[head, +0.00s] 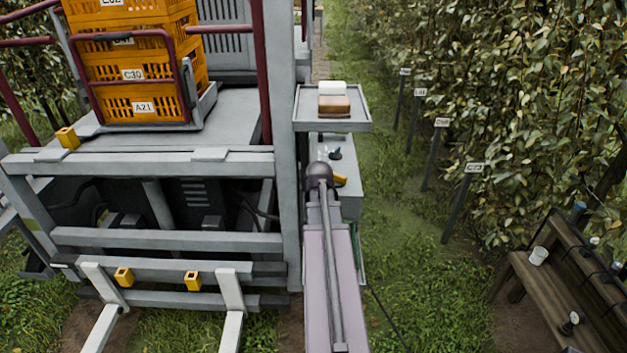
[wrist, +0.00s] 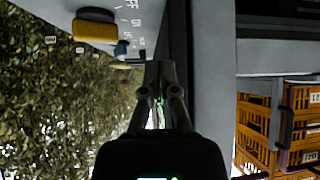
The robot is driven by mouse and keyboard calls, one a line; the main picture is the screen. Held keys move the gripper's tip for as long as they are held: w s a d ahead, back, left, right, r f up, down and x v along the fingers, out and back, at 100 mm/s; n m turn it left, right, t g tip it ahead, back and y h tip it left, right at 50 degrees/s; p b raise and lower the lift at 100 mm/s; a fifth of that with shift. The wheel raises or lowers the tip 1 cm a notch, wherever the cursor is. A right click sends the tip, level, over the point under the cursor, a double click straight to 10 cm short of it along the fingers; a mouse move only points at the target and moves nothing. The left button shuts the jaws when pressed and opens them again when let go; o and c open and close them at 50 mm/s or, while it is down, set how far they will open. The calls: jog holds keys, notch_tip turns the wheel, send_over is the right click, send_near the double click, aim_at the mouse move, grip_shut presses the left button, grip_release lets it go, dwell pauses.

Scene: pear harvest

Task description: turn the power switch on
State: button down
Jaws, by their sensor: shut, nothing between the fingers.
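A grey control box (head: 345,198) stands on the right side of the machine, beside its upright post. It carries a small dark and blue control (head: 335,153) and a yellow part (head: 340,180). In the wrist view the grey panel face (wrist: 185,20) shows at the top with white lettering, a yellow and black part (wrist: 95,28) and a small blue and dark control (wrist: 122,48). I cannot tell which one is the power switch or how it is set. My gripper (wrist: 160,68) is shut and empty, with its tips just below the lettering. My arm hides part of the box in the head view.
A grey tray (head: 332,122) with a white and a brown block is beyond the box. Orange crates (head: 140,75) are stacked on the platform to the left. Row stakes and foliage (head: 510,110) line the right, with a wooden bench (head: 540,290). Grass between is clear.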

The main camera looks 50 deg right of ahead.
dwell(0.4)
jog(key=w+a+f+n+g+y, duration=0.1)
jog(key=w+a+f+n+y, duration=0.15)
jog(key=a, duration=1.05)
jog(key=w+a+f+n+g+y, duration=0.1)
jog(key=w+a+f+n+y, duration=0.2)
jog(key=a, duration=1.1)
jog(key=s+a+f+n+g, duration=0.1)
jog(key=s+a+g, duration=0.1)
jog(key=a, duration=1)
jog(key=s+a+f+n+g+y+b, duration=0.1)
jog(key=s+a+n+g, duration=0.1)
jog(key=a, duration=1)
jog(key=shift+s+g, duration=0.5)
jog(key=shift+s, duration=0.75)
